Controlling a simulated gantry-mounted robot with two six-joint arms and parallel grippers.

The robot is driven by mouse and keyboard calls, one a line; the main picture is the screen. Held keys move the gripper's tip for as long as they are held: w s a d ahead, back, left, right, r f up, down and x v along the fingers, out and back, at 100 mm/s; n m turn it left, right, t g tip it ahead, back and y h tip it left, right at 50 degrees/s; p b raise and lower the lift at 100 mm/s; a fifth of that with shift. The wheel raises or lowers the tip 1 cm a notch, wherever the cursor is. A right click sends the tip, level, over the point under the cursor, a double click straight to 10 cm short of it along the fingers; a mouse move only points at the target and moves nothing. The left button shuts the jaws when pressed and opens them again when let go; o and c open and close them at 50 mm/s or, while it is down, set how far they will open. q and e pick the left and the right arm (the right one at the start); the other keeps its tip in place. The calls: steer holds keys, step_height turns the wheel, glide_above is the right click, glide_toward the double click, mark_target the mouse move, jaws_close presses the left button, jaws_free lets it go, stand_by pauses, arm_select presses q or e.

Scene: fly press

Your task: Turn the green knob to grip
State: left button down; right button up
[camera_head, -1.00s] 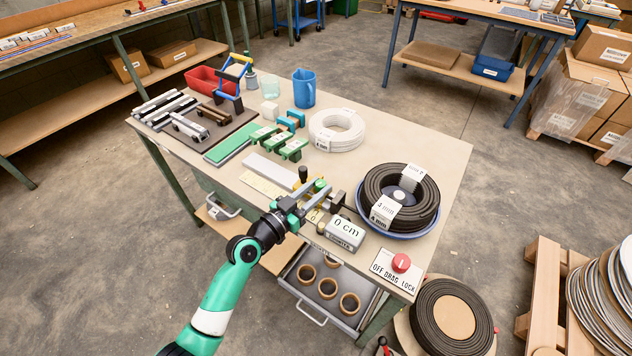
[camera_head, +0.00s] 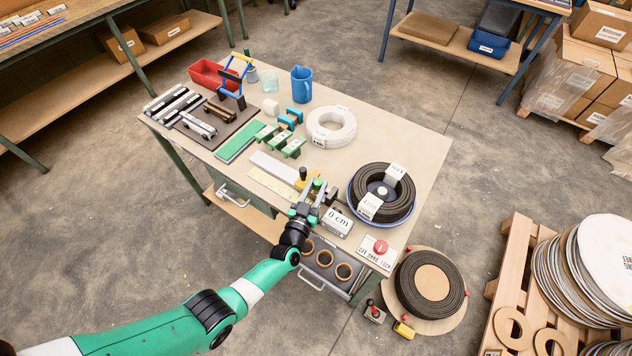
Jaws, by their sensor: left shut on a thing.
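The green knob (camera_head: 317,184) shows as a small green spot between the fingers of my left gripper (camera_head: 313,188), at the front edge of the workbench. The gripper is shut on it, and its fingers hide most of the knob. A black ball-topped lever (camera_head: 303,173) stands just beyond the fingers, on the left. The counter box reading "0 cm" (camera_head: 336,221) sits just right of the gripper. My right gripper is not in view.
A black cable coil (camera_head: 384,207) in a blue dish lies right of the counter. A red knob (camera_head: 380,247) stands on the "OFF DRAG LOCK" plate. An open drawer (camera_head: 330,284) holds tan rings.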

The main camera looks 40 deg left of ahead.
arm_select(q)
steer(key=shift+r, duration=0.25)
steer(key=c, duration=0.8)
jaws_free()
steer(key=shift+f, duration=0.1)
steer(key=shift+s, duration=0.1)
steer(key=shift+s+d+p, duration=0.2)
steer(key=shift+s+p, duration=0.05)
steer(key=shift+p, duration=0.05)
steer(key=p+v, duration=0.4)
steer(key=v, duration=0.7)
steer(key=shift+p, duration=0.3)
steer(key=shift+w, duration=0.1)
